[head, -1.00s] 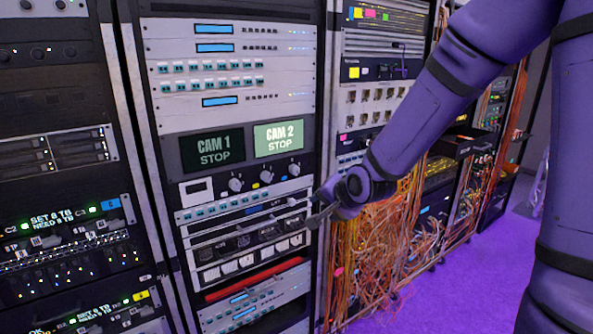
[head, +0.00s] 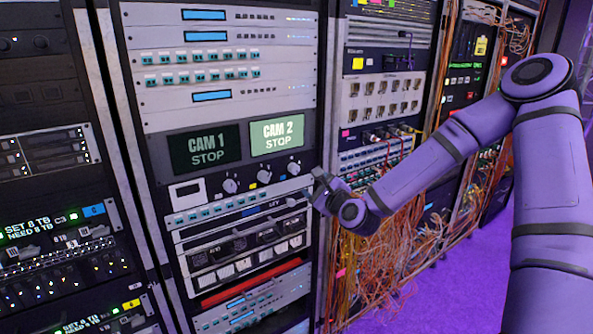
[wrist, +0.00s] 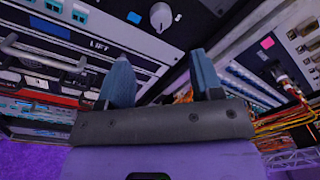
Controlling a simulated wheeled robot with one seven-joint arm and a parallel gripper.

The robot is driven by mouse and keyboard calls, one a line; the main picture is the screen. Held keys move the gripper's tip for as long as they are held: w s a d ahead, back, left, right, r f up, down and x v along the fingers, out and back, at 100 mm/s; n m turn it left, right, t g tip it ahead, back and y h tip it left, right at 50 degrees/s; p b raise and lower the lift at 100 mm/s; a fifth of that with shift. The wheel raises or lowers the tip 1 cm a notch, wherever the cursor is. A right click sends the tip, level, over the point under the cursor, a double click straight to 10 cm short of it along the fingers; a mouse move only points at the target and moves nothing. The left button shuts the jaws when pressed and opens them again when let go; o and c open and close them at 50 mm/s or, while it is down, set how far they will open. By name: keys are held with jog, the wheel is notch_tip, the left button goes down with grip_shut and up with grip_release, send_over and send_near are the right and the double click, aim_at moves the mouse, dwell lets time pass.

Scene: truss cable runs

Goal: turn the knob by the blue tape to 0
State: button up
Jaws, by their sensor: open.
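In the head view my gripper (head: 316,186) is just right of and below the knob, by the rack's right post.
Two other knobs, a middle one (head: 264,177) and a left one (head: 229,186), share the panel, with yellow tape (head: 253,186) between them. A LIFT drawer (wrist: 99,46) with a handle lies below. Orange cables (head: 370,260) hang at the right. The purple floor (head: 440,300) is clear.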

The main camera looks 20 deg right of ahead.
aim_at(296, 170)
jog(key=x, duration=1)
jog(key=shift+w, duration=0.4)
jog(key=c, duration=0.9)
